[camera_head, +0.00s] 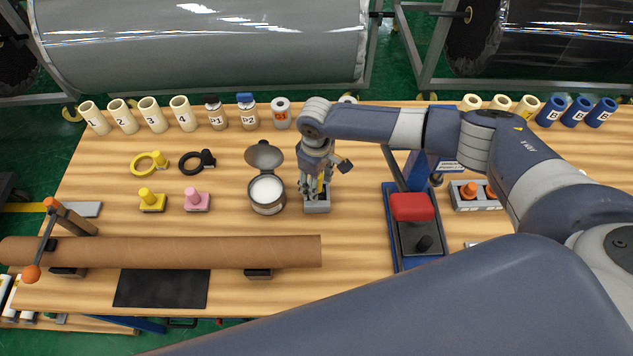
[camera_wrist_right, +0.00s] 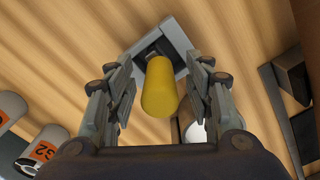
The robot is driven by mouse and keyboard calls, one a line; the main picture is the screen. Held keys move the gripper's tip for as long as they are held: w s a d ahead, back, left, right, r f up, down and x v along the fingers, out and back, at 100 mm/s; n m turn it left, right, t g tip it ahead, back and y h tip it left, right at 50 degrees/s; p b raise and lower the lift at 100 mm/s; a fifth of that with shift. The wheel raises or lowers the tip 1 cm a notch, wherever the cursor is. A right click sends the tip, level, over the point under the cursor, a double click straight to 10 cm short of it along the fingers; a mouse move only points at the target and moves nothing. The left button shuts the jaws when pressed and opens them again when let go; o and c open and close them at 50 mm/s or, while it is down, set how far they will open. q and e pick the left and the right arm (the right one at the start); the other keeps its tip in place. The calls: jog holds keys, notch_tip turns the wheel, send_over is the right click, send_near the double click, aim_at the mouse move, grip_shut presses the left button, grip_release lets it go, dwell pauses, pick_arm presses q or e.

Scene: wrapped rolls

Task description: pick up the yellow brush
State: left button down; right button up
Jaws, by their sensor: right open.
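The yellow brush (camera_wrist_right: 158,88) stands with its thick yellow handle toward the right wrist camera. Its lower end sits in a grey holder (camera_wrist_right: 182,38). In the head view the holder (camera_head: 317,208) is on the table just right of the open can, and only a sliver of yellow shows between my fingers. My right gripper (camera_head: 316,190) is above the holder, pointing down. In the right wrist view its open fingers (camera_wrist_right: 158,95) are on either side of the handle, with a gap on each side. My left gripper is not in view.
An open white-filled can (camera_head: 267,193) with its lid raised stands close left of the holder. A blue stand with a red pad (camera_head: 411,207) is to the right. A long brown tube (camera_head: 170,252) lies in front. Rolls and bottles line the back edge.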

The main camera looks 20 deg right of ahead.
jog(key=shift+f, duration=0.2)
grip_shut()
notch_tip(320, 180, up, 9)
jog(key=b, duration=0.3)
jog(key=shift+r, duration=0.55)
